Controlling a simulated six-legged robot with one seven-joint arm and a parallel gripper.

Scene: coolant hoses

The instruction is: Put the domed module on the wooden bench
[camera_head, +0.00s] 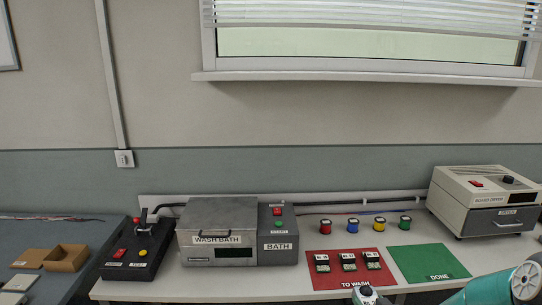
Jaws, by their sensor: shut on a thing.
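I cannot make out a domed module in the head view. No bench with a clearly wooden top shows. My teal and white arm enters at the bottom right, and a small rounded grey and white part shows at the bottom edge, cut off by the frame. My gripper's fingers and anything between them are out of sight.
A white bench (240,288) carries a wash bath (216,258), a dryer (487,200), several coloured spools, a red mat (325,283) with three small boards and an empty green mat (428,262).

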